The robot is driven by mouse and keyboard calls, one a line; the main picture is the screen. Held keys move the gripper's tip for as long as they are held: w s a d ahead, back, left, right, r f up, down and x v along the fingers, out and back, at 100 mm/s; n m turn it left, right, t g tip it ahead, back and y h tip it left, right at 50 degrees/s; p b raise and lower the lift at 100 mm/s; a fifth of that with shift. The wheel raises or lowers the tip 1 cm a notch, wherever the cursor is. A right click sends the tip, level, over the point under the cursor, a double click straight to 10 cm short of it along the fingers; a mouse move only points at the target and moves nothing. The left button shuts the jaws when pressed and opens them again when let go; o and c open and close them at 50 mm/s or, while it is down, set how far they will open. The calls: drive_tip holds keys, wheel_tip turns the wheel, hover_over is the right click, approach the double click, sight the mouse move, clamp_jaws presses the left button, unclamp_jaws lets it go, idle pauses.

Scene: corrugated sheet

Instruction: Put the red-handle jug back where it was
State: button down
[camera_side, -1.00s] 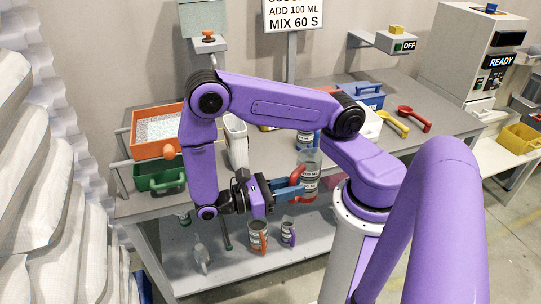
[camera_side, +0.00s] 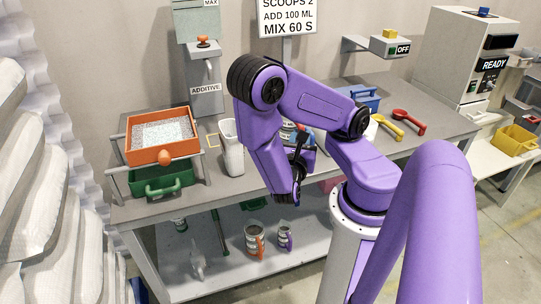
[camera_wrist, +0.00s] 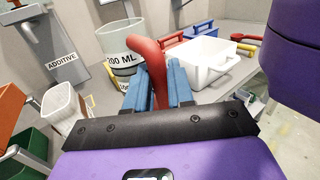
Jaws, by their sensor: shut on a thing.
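In the wrist view the red-handle jug is a grey cup (camera_wrist: 118,58) marked "200 ML" with a thick red handle (camera_wrist: 148,50). My gripper (camera_wrist: 156,78) is shut on that handle with its blue fingers on both sides. The jug looks about upright, beyond the fingertips. In the side view my arm hides most of the gripper and jug; a bit of red shows behind the arm. I cannot tell whether the jug's base touches the bench.
A tall white container (camera_side: 232,150) stands left of my arm, with the orange tray (camera_side: 160,148) and green bin (camera_side: 162,180) further left. A white tub (camera_wrist: 195,62) and blue box are right of the jug. Yellow and red scoops (camera_side: 408,122) lie right. Two mugs stand on the lower shelf.

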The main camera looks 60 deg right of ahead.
sight(283, 139)
drive_tip(key=shift+w+d+f, duration=0.55)
drive_tip(key=shift+w+d, duration=0.1)
drive_tip(key=shift+w, duration=0.35)
drive_tip(key=shift+w+d+f, duration=0.55)
drive_tip(key=shift+w+d, duration=0.1)
drive_tip(key=shift+w, duration=0.4)
drive_tip(key=shift+w+d+f, duration=0.55)
drive_tip(key=shift+w+d, duration=0.1)
drive_tip(key=shift+w, duration=0.35)
drive_tip(key=shift+w+d+f, duration=0.35)
drive_tip(key=shift+w+f, duration=0.2)
drive_tip(key=shift+f, duration=0.05)
drive_tip(key=shift+w+d+f, duration=0.35)
drive_tip(key=shift+w+f, duration=0.2)
drive_tip(key=shift+f, duration=0.8)
drive_tip(key=shift+w+d+f, duration=0.4)
drive_tip(key=shift+w+f, duration=0.2)
drive_tip(key=shift+f, duration=0.7)
drive_tip(key=shift+w+d+f, duration=0.35)
drive_tip(key=shift+w+f, duration=0.2)
drive_tip(key=shift+f, duration=0.8)
drive_tip(key=shift+f, duration=0.1)
drive_tip(key=c, duration=1)
unclamp_jaws()
drive_tip(key=shift+a, duration=0.1)
